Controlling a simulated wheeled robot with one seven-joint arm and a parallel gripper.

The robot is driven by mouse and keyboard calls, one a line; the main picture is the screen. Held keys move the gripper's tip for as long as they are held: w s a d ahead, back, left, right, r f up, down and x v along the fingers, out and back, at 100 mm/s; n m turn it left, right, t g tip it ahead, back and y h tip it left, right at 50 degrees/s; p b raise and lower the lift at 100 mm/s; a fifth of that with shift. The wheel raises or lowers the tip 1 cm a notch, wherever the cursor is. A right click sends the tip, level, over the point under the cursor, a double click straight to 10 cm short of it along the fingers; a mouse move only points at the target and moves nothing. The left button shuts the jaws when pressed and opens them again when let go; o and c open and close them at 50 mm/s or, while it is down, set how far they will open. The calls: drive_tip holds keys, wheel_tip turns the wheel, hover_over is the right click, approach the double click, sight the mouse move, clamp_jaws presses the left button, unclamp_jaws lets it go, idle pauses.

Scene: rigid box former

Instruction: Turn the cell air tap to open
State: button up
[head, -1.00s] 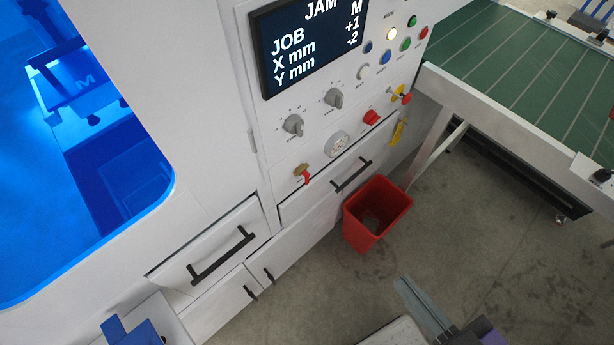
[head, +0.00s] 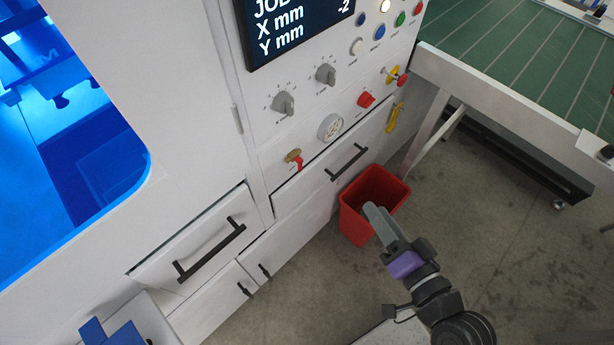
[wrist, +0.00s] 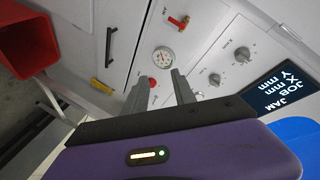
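The cell air tap (head: 293,156) is a brass valve with a red lever, low on the white machine front. Its lever hangs downward in the head view. In the wrist view the tap (wrist: 178,22) is at the top centre, beyond the fingertips. My gripper (head: 373,209) is in front of the red bin, to the right of and below the tap in the head view, apart from it. In the wrist view its two grey fingers (wrist: 158,78) stand apart with nothing held between them.
A round gauge (head: 330,127) and a red knob (head: 366,99) are right of the tap. A drawer with a black handle (head: 346,162) lies below. A red bin (head: 362,222) stands on the floor. The green-topped conveyor (head: 500,60) is at right.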

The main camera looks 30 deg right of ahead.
drive_tip(key=w+f+m+y+b, duration=0.1)
drive_tip(key=w+f+m, duration=0.4)
drive_tip(key=m, duration=0.1)
drive_tip(key=m+t+y, duration=0.2)
drive_tip(key=m+y, duration=0.4)
drive_tip(key=m, duration=1)
approach(301, 168)
drive_tip(key=w, duration=0.1)
drive_tip(key=x, duration=0.7)
drive_tip(key=shift+a+r, duration=0.15)
clamp_jaws()
